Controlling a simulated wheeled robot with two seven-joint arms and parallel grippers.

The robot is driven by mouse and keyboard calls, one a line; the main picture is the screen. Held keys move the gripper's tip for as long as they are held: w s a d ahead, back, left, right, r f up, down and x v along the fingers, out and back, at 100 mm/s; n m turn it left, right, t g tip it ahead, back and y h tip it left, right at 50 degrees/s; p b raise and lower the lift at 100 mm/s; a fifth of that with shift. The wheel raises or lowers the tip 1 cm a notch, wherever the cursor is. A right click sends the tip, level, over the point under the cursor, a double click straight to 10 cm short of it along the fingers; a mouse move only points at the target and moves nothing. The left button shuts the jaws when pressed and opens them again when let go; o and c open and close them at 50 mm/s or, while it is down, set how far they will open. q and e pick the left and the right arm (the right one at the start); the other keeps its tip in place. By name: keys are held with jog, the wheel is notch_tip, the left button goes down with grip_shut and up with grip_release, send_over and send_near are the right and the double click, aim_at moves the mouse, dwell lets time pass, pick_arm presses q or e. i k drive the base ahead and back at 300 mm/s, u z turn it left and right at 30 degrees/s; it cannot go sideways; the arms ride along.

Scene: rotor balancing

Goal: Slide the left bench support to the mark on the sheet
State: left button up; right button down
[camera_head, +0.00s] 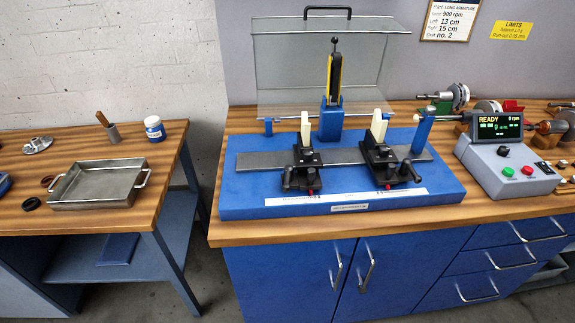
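The left bench support (306,169) is a black block with a cream upright, a side handle and a red tip at its front. It stands on the grey rail (262,160) of the blue balancing bench (240,195). The right support (388,163) looks alike and stands on the same rail further right. White scale strips (290,200) run along the bench front; their numbers are too small to read. The sheet (445,20) on the back wall reads "LONG ARMATURE", 900 rpm, left 13 cm, right 15 cm, shelf no. 2. Neither of my grippers is in view.
A clear guard (285,65) stands raised behind the rail, with a blue and yellow post (334,85) before it. A control box (505,165) showing "READY" is at the right. A metal tray (98,184) lies on the left table. A floor gap separates table and bench.

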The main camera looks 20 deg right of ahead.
aim_at(300, 159)
jog(key=z, duration=2.05)
jog(key=k, duration=1.2)
jog(key=u, duration=0.6)
jog(key=i, duration=1.5)
jog(key=z, duration=0.15)
